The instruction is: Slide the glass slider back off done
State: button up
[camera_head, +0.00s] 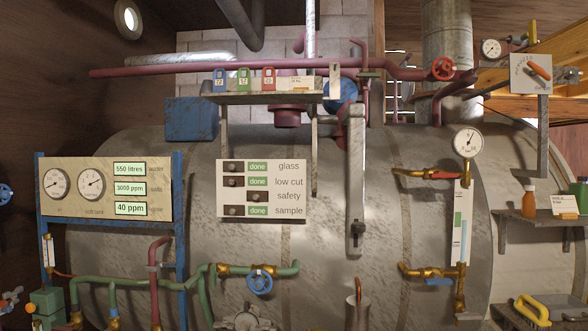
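A white board (222,191) hangs on the big grey tank, with rows labelled glass, low cut, safety and sample. The glass slider (234,167), a small dark brown block, sits at the left of the top row. The green "done" label (257,167) beside it shows uncovered. The low cut slider (234,182) and the sample slider (234,211) also sit left, with green "done" labels showing. The safety slider (257,197) sits right, and no "done" shows in its row. My gripper is not in view.
A shelf (262,98) with coloured padlocks stands above the board. An upright grey bar (356,180) stands to its right. A gauge panel (75,205) in a blue frame is at left. Green pipes with a blue valve wheel (260,281) run below.

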aim_at(227, 167)
jog(key=i+j, duration=0.15)
jog(key=j, duration=0.25)
jog(key=i+j, duration=0.15)
jog(key=j, duration=0.25)
jog(key=i+j, duration=0.2)
jog(key=j, duration=0.15)
jog(key=i+j, duration=0.15)
jog(key=j, duration=0.25)
